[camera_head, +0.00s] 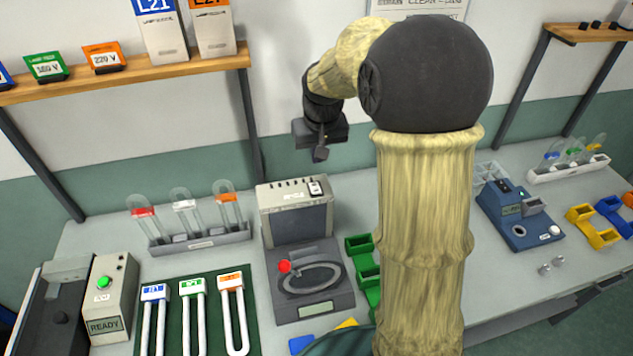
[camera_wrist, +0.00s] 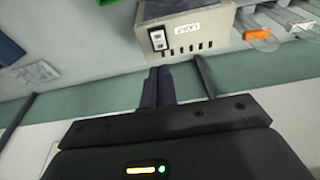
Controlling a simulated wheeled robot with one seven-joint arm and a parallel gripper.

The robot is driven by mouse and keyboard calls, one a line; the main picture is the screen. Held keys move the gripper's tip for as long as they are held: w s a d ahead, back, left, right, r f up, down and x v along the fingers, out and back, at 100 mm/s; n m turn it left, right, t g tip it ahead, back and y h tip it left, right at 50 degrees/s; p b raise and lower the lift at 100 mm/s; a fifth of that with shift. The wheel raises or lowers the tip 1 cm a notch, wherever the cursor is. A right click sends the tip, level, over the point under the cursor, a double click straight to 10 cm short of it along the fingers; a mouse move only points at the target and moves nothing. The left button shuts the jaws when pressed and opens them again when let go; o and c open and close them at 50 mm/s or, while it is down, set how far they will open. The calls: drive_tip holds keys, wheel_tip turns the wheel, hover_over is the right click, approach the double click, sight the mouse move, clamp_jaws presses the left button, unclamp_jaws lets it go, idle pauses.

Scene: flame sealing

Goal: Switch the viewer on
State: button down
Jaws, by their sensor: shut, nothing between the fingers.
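The viewer (camera_head: 262,222) is a pale box with a dark front panel, standing at the back of the bench behind a dark base. A small black-and-white switch (camera_head: 315,187) sits at the right of its top face. My gripper (camera_head: 320,154) is shut and empty, in the air above and behind the viewer. In the wrist view the viewer (camera_wrist: 216,22) appears upside down, with its switch (camera_wrist: 158,40) beside a label that seems to read LIGHT. The shut fingers (camera_wrist: 159,74) point toward the switch and look apart from it. The dark panel shows no clear glow.
A rack of glass tubes (camera_head: 200,243) stands left of the viewer. Green holders (camera_head: 360,245) stand to its right. A shelf (camera_head: 130,74) hangs on the wall at upper left. The air around my gripper is clear.

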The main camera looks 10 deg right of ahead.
drive_tip(key=p, duration=0.3)
approach(316, 190)
drive_tip(key=x, duration=0.5)
drive_tip(key=shift+w, duration=0.15)
drive_tip(key=shift+p+x, duration=0.35)
drive_tip(key=shift+x, duration=0.4)
drive_tip(key=shift+s, duration=0.25)
drive_tip(key=shift+f, duration=0.1)
